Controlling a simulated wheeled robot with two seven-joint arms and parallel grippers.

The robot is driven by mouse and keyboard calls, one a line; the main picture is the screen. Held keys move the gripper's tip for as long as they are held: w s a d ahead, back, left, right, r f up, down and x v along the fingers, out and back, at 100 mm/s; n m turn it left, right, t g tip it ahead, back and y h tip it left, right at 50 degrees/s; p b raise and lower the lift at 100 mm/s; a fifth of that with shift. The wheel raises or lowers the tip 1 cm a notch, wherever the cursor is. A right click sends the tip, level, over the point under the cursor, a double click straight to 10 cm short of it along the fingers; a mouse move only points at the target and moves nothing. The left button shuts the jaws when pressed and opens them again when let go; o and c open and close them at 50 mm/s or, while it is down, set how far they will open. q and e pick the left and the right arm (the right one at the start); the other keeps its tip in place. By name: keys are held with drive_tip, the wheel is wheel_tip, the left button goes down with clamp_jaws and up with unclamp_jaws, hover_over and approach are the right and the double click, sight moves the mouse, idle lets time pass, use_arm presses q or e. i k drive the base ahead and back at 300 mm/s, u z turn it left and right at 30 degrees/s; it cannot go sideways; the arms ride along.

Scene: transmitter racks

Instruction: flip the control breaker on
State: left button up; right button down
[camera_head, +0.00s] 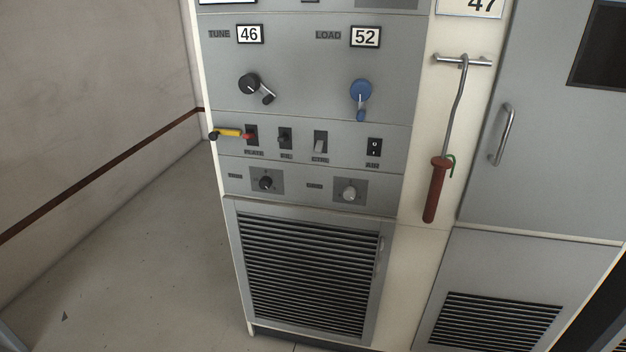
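A row of switches runs across the grey rack panel in the head view. The third from the left is a breaker (319,146) with a light grey lever that hangs downward; its label below is too blurred to read surely, so I cannot be certain it is the control breaker. To its left are a dark breaker (285,138) with a small dark lever and the breaker labelled PLATE (252,133). To its right is a black rocker switch labelled AIR (374,147). Neither of my grippers shows.
Above are a black crank (250,83) and a blue crank (361,92); below are two knobs. A red-handled hook (436,190) hangs at right. The floor at left is clear.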

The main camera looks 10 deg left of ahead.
sight(318, 150)
drive_tip(key=u, duration=0.95)
drive_tip(key=i, duration=0.55)
drive_tip(key=u, duration=0.05)
